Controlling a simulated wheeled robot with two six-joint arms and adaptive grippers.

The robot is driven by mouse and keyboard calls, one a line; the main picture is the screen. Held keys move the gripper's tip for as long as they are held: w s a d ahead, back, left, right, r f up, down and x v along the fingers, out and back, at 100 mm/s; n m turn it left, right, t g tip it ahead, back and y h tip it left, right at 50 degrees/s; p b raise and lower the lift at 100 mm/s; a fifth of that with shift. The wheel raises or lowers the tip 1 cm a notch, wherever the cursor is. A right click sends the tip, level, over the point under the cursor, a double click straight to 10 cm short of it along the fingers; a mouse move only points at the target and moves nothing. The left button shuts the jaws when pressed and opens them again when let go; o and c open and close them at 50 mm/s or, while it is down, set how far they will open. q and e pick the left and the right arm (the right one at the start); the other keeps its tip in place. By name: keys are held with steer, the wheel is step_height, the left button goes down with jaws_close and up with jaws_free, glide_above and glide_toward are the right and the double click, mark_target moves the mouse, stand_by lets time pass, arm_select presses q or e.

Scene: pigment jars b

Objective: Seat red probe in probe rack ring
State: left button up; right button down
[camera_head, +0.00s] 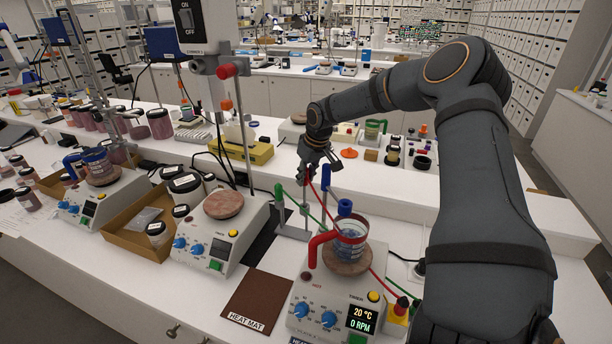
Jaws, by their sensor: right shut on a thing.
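My right gripper (309,169) reaches in from the right over the probe rack (291,232) and is shut on the red probe (308,177), whose upper part shows at the fingertips. The rack is a small grey stand behind the front hotplate. A green probe (279,191) is at its left and a blue probe (326,174) at its right. The red probe is close above the rack's middle; its lower end and the rings are too small to make out, so I cannot tell whether it is inside a ring. My left gripper is out of view.
A red cable runs across the hotplate (318,290), past a beaker with a red handle (352,240), to a plug at its right. Another hotplate (213,241) stands left of the rack. A brown heat mat (258,300) lies in front. Jars and a cardboard tray (122,236) are farther left.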

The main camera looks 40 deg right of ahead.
steer(key=shift+f+b, duration=0.85)
steer(key=shift+f, duration=0.25)
steer(key=c, duration=1.1)
jaws_free()
steer(key=shift+o, duration=0.2)
steer(key=shift+r, duration=0.3)
steer(key=v, duration=1.1)
steer(key=shift+r, duration=0.2)
steer(key=shift+s, duration=0.15)
